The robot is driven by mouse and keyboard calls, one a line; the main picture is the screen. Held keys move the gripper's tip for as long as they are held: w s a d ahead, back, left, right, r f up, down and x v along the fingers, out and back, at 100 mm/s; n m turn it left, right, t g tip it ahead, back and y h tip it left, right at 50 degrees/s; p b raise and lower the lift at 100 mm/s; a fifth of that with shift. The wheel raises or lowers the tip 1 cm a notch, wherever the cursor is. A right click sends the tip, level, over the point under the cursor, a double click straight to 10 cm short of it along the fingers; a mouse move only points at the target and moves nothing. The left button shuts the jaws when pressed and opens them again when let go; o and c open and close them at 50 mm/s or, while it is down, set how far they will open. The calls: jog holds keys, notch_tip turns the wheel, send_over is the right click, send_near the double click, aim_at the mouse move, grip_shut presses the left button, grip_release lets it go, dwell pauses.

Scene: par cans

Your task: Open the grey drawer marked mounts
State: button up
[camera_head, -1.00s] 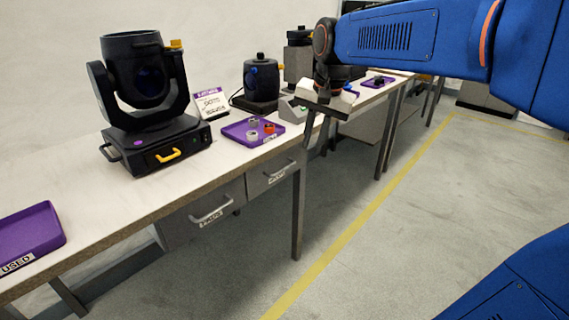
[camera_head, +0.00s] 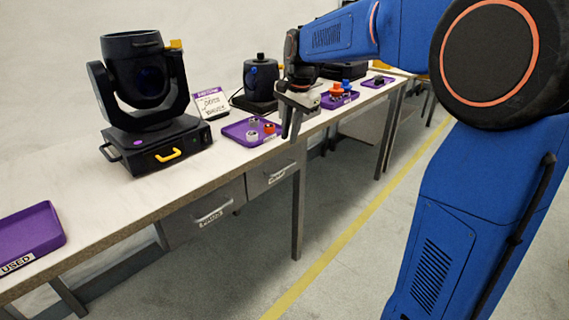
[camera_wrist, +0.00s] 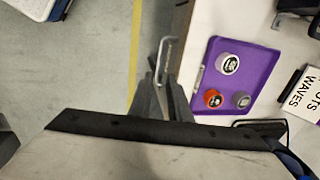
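Two grey drawers hang under the bench in the head view, both closed. The left drawer (camera_head: 180,226) has a bar handle (camera_head: 214,212) and a white label. The right drawer (camera_head: 257,182) also has a bar handle and a label. I cannot read either label surely, so I cannot tell which says mounts. My gripper (camera_head: 290,130) points down by the bench's front edge, near the right drawer. In the wrist view its fingers (camera_wrist: 160,85) are slightly apart and empty. A drawer handle (camera_wrist: 158,58) shows just past the fingertips, apart from them as far as I can tell.
A purple tray (camera_head: 238,133) with 3 small round items sits on the bench above the right drawer. A moving-head light (camera_head: 150,135) and an empty purple tray marked used (camera_head: 35,235) stand further left. A bench leg (camera_head: 298,215) is right of the drawers.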

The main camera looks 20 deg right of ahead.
send_near(285, 162)
jog(key=s+a+f, duration=0.1)
jog(key=f, duration=0.1)
jog(key=s+a+f, duration=0.1)
jog(key=s+f, duration=0.1)
jog(key=s+a+f, duration=0.1)
jog(key=f, duration=0.1)
jog(key=shift+s, duration=0.2)
jog(key=shift+c, duration=0.7)
grip_shut()
